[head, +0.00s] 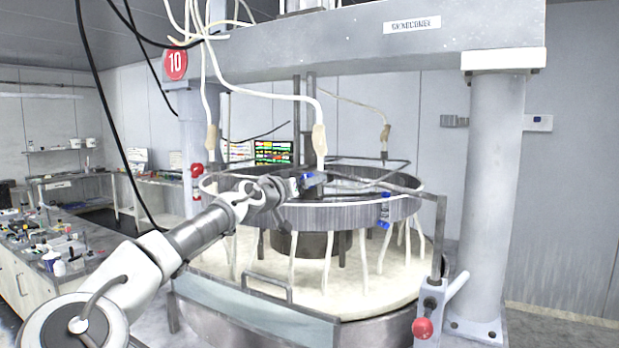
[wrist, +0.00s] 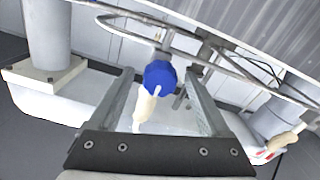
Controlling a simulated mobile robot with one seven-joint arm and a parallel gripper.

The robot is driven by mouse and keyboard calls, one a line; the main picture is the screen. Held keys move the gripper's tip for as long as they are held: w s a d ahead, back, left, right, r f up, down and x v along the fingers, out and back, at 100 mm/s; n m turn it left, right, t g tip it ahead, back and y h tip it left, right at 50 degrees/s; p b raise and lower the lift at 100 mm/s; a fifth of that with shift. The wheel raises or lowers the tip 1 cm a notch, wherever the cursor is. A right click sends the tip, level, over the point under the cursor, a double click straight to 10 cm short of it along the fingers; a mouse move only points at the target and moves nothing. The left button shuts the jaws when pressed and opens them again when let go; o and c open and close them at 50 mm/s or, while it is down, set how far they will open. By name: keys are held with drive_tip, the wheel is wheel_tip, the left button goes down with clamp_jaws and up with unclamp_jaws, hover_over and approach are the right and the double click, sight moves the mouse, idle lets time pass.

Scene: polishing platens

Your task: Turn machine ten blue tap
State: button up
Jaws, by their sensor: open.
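The blue tap (wrist: 160,77) shows in the wrist view as a round blue knob, with a pale nozzle or hose end just below it. It appears between the two fingertips of my gripper (wrist: 159,73), which is open with a clear gap on both sides. How far the knob lies beyond the fingertips I cannot tell. In the head view a blue tap (head: 308,180) is at the end of my gripper (head: 292,187), near the ring's upper rim, partly hidden.
A ring (head: 345,215) with hanging pale tubes stands over the round platen. More blue fittings (head: 385,210) are on its right side. A thick column (head: 497,190) and a red knob (head: 422,328) stand at right. Pale hoses (head: 265,95) hang above. A cluttered bench (head: 35,290) is at left.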

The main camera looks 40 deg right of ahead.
drive_tip(key=shift+x, duration=1.1)
drive_tip(key=shift+c, duration=0.2)
clamp_jaws()
drive_tip(key=shift+f, duration=0.1)
drive_tip(key=m+b, duration=0.2)
drive_tip(key=b, duration=0.1)
drive_tip(key=shift+f+m, duration=0.15)
drive_tip(key=shift+m, duration=0.25)
drive_tip(key=m+b, duration=0.2)
drive_tip(key=m, duration=0.1)
drive_tip(key=shift+b, duration=0.4)
drive_tip(key=shift+m+b, duration=0.6)
drive_tip(key=shift+m, duration=0.9)
